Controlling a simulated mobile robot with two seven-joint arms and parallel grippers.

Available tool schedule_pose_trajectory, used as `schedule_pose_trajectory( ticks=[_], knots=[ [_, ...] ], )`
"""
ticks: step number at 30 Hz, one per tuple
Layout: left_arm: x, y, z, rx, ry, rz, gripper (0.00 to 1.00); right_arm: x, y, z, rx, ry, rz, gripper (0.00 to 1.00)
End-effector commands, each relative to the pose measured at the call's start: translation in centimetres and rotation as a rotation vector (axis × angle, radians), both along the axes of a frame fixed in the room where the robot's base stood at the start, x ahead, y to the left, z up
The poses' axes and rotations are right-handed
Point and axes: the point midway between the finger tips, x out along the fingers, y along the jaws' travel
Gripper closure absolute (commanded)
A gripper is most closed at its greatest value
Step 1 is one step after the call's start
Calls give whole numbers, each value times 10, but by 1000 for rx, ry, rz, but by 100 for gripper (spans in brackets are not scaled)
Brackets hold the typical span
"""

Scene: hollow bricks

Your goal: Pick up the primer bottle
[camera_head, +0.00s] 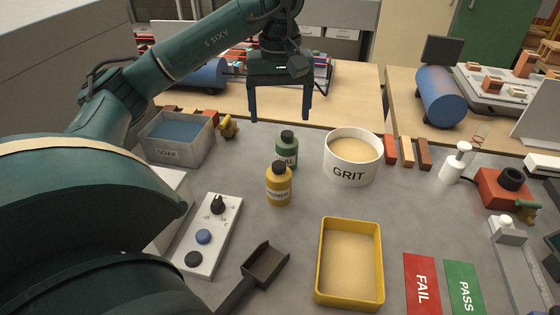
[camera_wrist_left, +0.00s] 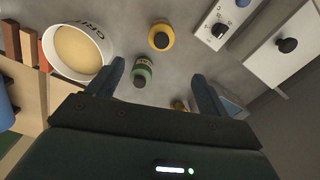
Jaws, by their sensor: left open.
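The primer bottle (camera_head: 279,187) is yellow with a black cap and a label, and stands upright on the grey worktop. It also shows from above in the left wrist view (camera_wrist_left: 162,36). A green bottle (camera_head: 287,149) with a black cap stands just behind it; in the left wrist view the green bottle (camera_wrist_left: 142,72) lies between my fingers in the picture. My left gripper (camera_head: 281,116) is open and empty, above and behind both bottles, fingers pointing down. It shows in the left wrist view too (camera_wrist_left: 156,78). My right gripper is not in view.
A white GRIT tub (camera_head: 350,174) stands right of the bottles. A grey SOAK bin (camera_head: 178,153) is at left, near a control box (camera_head: 206,262). A yellow tray (camera_head: 349,303), a scoop (camera_head: 265,264) and FAIL (camera_head: 421,284) and PASS (camera_head: 463,287) cards lie in front.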

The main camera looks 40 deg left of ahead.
Motion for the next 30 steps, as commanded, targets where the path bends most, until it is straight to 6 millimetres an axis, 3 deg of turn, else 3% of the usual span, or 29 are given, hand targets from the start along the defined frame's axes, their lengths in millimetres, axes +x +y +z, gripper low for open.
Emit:
schedule_pose_trajectory(
  ticks=[1,3,11,19,30],
  knots=[
    [0,0,-29,-1,1,-1,21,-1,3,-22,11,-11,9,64],
    [0,-1,-41,-1,0,0,21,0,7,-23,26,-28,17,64],
    [-1,-1,-64,-2,3,-1,21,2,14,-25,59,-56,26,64],
    [-1,-2,-112,-4,5,0,21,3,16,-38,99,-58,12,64],
    [-2,0,-143,-2,3,-1,21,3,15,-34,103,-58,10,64]
  ],
)
